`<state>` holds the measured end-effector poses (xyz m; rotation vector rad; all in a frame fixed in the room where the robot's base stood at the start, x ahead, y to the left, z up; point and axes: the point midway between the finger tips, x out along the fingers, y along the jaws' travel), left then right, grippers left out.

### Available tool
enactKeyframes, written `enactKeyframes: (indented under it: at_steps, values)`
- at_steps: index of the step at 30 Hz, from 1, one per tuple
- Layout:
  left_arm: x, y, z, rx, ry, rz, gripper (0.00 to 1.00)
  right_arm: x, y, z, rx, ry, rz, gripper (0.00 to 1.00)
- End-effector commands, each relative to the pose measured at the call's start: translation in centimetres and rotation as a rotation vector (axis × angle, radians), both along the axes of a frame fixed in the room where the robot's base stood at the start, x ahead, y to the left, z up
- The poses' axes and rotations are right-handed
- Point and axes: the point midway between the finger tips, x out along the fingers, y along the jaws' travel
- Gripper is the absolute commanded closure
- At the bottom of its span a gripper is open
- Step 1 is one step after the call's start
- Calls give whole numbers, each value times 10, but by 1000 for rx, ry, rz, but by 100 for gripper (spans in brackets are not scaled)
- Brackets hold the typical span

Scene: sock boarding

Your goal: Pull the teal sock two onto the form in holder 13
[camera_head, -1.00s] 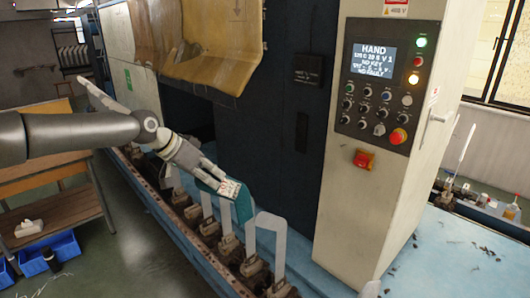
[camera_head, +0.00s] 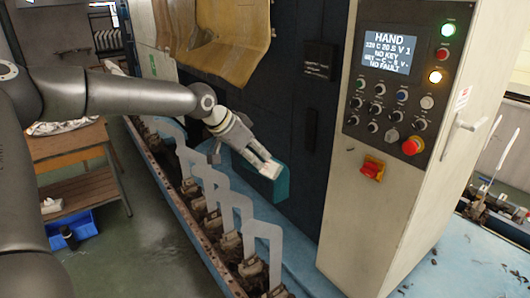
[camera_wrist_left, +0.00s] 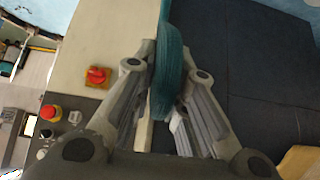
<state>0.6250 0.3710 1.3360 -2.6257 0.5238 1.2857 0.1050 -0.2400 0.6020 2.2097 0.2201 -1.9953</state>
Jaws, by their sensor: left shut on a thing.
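The teal sock (camera_head: 275,186) hangs from my left gripper (camera_head: 268,167), in front of the dark machine panel. In the left wrist view the teal sock (camera_wrist_left: 167,70) stands between the two fingers, which are shut on it. White foot-shaped forms (camera_head: 240,207) stand upright in a row of holders (camera_head: 250,270) below and left of the gripper. The sock appears apart from the forms and behind their line. No holder number is readable, so I cannot tell which one is 13. My right gripper is not in view.
A cream cabinet with a control panel (camera_head: 400,85) and a red switch (camera_head: 372,168) stands to the right. The dark blue machine wall (camera_head: 300,110) is close behind the sock.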

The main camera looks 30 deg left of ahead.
Motion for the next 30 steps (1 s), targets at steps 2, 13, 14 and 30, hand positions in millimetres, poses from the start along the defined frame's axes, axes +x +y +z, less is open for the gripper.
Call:
enactKeyframes:
  at_steps: [2,13,14,30]
  values:
    - [0,0,0,0,-1,0,100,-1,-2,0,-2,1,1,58]
    - [-1,2,2,-9,4,-5,100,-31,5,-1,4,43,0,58]
    - [-1,1,-1,-8,4,-6,100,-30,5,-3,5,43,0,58]
    - [-2,1,-49,-8,3,-7,100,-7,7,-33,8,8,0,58]
